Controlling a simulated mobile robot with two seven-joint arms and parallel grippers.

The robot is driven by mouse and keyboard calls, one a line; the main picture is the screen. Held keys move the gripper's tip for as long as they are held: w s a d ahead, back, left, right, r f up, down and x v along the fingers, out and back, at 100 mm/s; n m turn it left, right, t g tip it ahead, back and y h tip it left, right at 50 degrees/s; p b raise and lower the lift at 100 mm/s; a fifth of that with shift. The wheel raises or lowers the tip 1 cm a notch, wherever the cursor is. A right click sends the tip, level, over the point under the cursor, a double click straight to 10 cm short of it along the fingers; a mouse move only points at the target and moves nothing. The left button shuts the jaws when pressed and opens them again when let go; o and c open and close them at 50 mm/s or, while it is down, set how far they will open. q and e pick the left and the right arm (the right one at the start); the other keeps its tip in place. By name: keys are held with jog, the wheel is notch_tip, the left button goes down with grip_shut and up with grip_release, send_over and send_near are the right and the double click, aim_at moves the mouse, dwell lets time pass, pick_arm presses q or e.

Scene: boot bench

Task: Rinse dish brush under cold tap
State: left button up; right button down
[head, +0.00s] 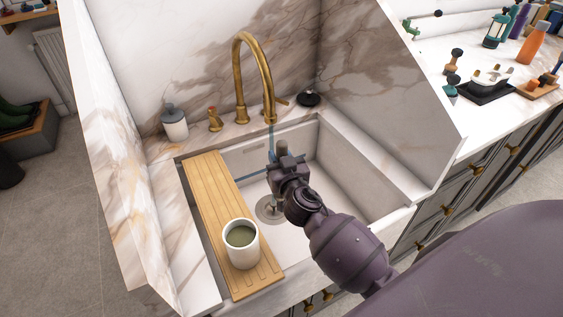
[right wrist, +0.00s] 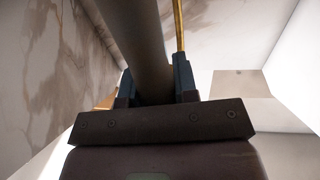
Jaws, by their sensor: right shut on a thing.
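The gold tap (head: 243,70) arches over the white sink (head: 345,180), and a thin bluish stream (head: 270,140) runs down from its spout. My right gripper (head: 283,158) is over the basin, close to the stream below the spout. In the right wrist view its two fingers (right wrist: 157,88) are shut on a thick dark grey handle (right wrist: 145,45), which I take for the dish brush. The brush head cannot be made out, and my gripper hides most of the brush in the head view. I cannot tell whether water touches the bristles. My left gripper is out of view.
A wooden board (head: 207,190) spans the sink's left side, with a white cup (head: 241,257) of greenish liquid on it. Marble walls (head: 385,100) flank the sink.

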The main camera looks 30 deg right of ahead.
pick_arm(q)
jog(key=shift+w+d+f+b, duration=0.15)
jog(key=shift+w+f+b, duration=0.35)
jog(key=shift+b, duration=0.6)
pick_arm(e)
jog(key=f+x, duration=0.1)
jog(key=x, duration=0.6)
jog(key=shift+w+d+f, duration=0.2)
jog(key=shift+d, duration=0.05)
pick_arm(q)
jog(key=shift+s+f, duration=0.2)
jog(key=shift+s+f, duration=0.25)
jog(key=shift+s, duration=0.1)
pick_arm(e)
jog(key=shift+s+d, duration=0.2)
jog(key=shift+d, duration=0.4)
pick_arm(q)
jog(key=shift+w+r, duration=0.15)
